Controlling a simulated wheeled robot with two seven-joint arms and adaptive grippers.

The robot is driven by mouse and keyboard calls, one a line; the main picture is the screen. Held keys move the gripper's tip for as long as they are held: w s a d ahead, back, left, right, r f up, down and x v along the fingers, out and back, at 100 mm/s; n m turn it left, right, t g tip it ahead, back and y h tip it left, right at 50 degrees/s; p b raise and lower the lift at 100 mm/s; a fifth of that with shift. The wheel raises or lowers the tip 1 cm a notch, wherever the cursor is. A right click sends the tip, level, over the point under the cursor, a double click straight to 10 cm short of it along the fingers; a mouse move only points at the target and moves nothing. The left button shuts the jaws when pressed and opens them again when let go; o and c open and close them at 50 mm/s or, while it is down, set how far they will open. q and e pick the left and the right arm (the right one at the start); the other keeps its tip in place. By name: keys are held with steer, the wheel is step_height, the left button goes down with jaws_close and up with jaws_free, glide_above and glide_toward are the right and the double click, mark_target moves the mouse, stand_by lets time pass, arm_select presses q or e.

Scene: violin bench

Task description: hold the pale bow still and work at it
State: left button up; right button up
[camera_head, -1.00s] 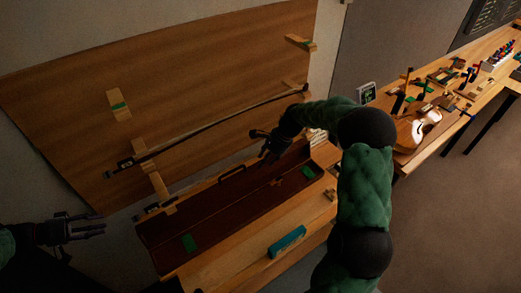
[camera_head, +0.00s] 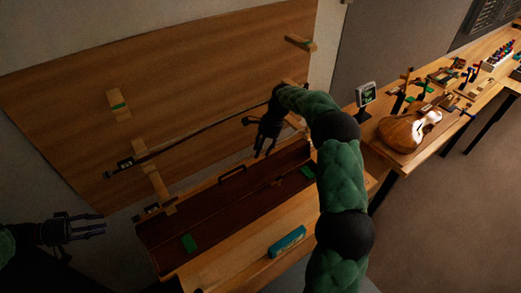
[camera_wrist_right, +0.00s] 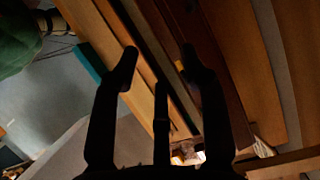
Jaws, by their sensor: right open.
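One bow (camera_head: 190,137) rests slanting across wooden pegs on the upright board; its stick looks dark here, so I cannot confirm that it is the pale one. Its blocky end is at the lower left in the head view, and its right end is hidden behind my right arm. My right gripper (camera_head: 264,153) is open and empty, pointing down in front of the board, above the back of the long case. In the right wrist view its fingers (camera_wrist_right: 158,52) are apart with nothing between them. My left gripper (camera_head: 104,228) is open and empty at the far left, away from the bow.
An open long case (camera_head: 218,220) with a dark lining and green pads lies below the board (camera_head: 60,110). A teal block (camera_head: 287,241) sits at its front, also in the right wrist view (camera_wrist_right: 88,62). A violin body (camera_head: 402,133) and tools crowd the right bench.

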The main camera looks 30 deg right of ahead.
mark_target(232, 166)
steer(key=shift+s+a+f, duration=0.1)
steer(key=shift+a+f, duration=0.15)
steer(key=shift+a, duration=1.9)
steer(key=shift+a+f, duration=0.2)
steer(key=shift+a, duration=1.9)
steer(key=shift+s+a+f, duration=0.1)
steer(key=shift+a+f, duration=0.15)
steer(key=shift+a, duration=1.9)
arm_select(q)
steer(key=shift+o, duration=0.3)
arm_select(e)
jaws_close()
arm_select(q)
steer(key=shift+r, duration=0.1)
